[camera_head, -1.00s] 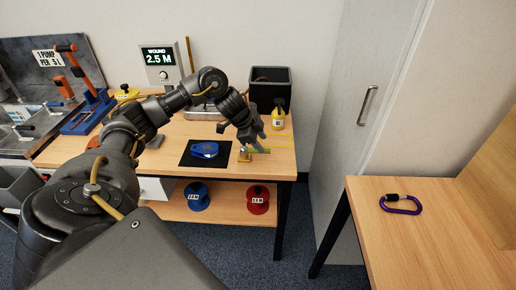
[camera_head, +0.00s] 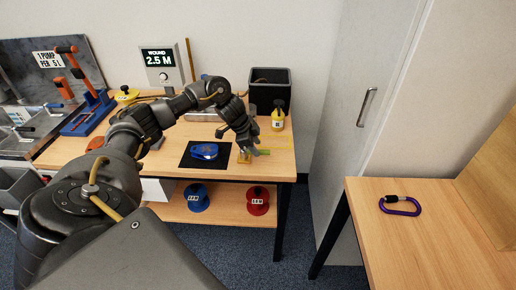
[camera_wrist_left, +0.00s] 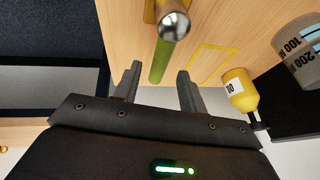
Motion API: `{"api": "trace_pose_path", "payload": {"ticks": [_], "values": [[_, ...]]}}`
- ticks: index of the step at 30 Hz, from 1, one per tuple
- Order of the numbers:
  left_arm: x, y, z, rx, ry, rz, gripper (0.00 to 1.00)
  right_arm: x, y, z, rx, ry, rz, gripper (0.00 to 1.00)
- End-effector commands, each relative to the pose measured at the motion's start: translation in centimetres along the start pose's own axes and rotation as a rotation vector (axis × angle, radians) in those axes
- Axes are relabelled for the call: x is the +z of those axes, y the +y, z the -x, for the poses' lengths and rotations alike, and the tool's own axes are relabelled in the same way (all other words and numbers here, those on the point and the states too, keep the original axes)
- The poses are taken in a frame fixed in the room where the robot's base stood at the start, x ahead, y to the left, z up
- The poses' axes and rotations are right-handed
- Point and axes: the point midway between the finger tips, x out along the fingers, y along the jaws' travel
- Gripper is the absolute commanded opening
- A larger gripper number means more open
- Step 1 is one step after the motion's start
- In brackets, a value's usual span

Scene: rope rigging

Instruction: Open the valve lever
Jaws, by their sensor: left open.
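The valve has a small brass body (camera_head: 244,157) near the front right edge of the workbench, with a green lever (camera_head: 263,152) pointing right from it. In the left wrist view the green lever (camera_wrist_left: 161,59) runs from under a round silver end (camera_wrist_left: 174,25) towards my jaws. My left gripper (camera_head: 254,147) is at the lever. In the wrist view its two open fingers (camera_wrist_left: 158,86) stand one on each side of the lever's line, with a gap on both sides. Contact does not show. My right gripper is out of view.
A blue device (camera_head: 204,151) lies on a black mat (camera_head: 188,161) left of the valve. A yellow bottle (camera_head: 278,122) and a dark bin (camera_head: 270,91) stand behind it. A yellow outline (camera_wrist_left: 213,62) marks the bench. A purple carabiner (camera_head: 401,207) lies on the right table.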

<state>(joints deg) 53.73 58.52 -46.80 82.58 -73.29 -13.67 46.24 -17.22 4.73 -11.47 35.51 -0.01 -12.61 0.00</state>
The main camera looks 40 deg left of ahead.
Motion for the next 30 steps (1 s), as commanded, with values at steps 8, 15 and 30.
{"api": "trace_pose_path", "payload": {"ticks": [8,15,30], "values": [[0.0,0.0,-2.2,-0.001,0.0,0.001,0.41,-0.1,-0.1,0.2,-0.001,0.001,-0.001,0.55],[0.0,0.0,-2.3,-0.001,0.0,0.0,0.41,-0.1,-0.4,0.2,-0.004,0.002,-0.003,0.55],[0.0,-0.1,-2.3,-0.002,0.001,0.0,0.0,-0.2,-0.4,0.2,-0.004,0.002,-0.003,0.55]]}}
